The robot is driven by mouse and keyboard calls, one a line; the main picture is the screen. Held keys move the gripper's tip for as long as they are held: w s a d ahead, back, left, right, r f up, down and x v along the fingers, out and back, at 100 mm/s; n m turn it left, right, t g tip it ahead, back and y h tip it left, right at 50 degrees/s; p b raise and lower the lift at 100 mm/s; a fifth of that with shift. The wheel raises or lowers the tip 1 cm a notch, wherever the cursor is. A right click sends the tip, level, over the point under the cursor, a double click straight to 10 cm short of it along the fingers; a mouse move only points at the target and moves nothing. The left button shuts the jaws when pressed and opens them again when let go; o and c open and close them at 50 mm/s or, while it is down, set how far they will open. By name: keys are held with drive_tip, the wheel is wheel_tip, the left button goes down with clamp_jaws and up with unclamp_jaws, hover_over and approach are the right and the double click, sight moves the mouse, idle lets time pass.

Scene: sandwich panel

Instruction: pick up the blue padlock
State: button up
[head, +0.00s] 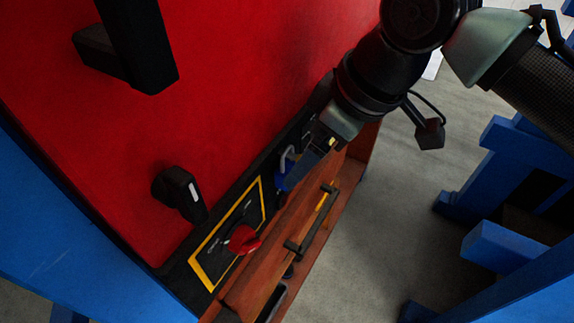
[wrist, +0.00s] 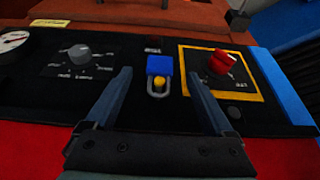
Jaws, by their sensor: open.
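The blue padlock (wrist: 159,65) lies on the black control panel, near the middle of the wrist view. Its grey shackle loops toward my gripper, with a small yellow knob showing inside the loop. In the head view the padlock (head: 281,180) is partly hidden beside my finger. My gripper (wrist: 159,76) is open and empty. Its two blue-grey fingers reach toward the panel, one on each side of the padlock, with a gap on both sides. I cannot tell how far the fingertips are above the panel.
A red rotary switch (wrist: 222,62) in a yellow frame sits right of the padlock. A dark dial (wrist: 79,53) sits left of it. A wooden front with a black handle (head: 315,220) runs along the panel. A big red surface (head: 225,90) rises beside it, with a black knob (head: 180,192).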

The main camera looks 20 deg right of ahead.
sight(287, 165)
drive_tip(key=shift+p+x, duration=0.8)
drive_tip(key=shift+x, duration=1.6)
clamp_jaws()
